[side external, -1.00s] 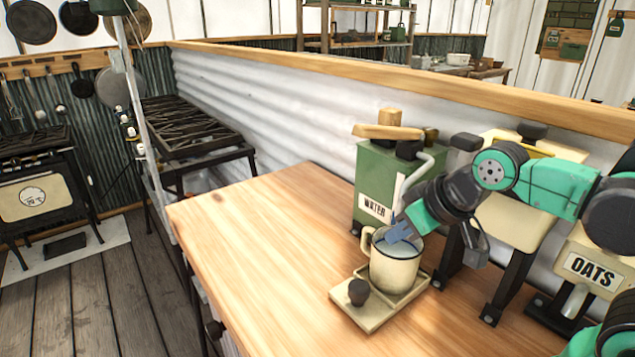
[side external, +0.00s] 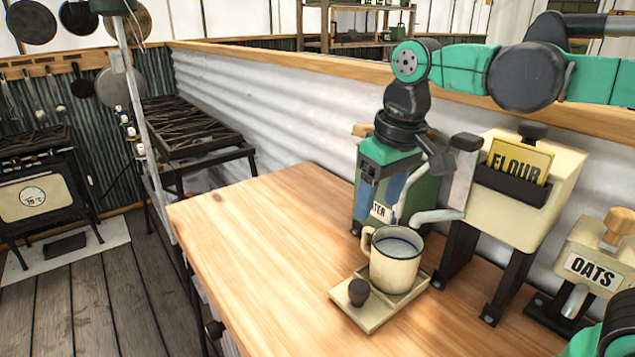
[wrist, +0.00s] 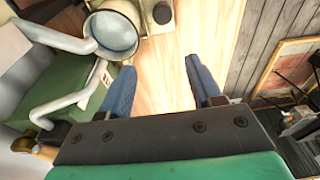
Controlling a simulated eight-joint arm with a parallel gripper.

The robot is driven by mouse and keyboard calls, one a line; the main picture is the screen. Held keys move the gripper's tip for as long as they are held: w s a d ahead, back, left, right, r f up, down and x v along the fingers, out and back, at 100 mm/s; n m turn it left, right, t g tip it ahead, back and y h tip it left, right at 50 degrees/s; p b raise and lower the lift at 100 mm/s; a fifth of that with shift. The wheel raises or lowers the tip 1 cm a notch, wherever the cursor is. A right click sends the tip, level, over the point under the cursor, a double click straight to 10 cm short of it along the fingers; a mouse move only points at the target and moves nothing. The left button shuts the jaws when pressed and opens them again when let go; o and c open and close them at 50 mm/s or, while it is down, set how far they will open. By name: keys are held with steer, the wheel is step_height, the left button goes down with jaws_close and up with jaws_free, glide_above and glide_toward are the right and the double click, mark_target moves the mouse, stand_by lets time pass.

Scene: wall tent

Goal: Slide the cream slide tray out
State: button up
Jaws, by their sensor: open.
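The cream slide tray (side external: 372,318) lies on the wooden counter with a dark round knob (side external: 358,292) at its near left end. A cream enamel mug (side external: 396,262) with a dark rim stands upright on the tray and hides much of it. In the wrist view the mug (wrist: 112,34) and the knob (wrist: 163,13) show at the top. My gripper (side external: 380,208) points down with its blue fingers apart and empty. It is above and behind the mug, in front of the green water dispenser (side external: 429,195), and touches neither the tray nor the knob.
The flour dispenser (side external: 530,210) and the oats dispenser (side external: 592,262) stand to the right, with dark legs and spouts. A corrugated wall (side external: 270,120) runs behind the counter. The counter (side external: 262,245) is clear left of the tray.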

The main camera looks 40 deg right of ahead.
steer(key=g, duration=0.2)
glide_above(360, 285)
step_height(360, 285, down, 9)
steer(key=shift+r, duration=0.1)
steer(key=shift+f, duration=3.3)
jaws_close()
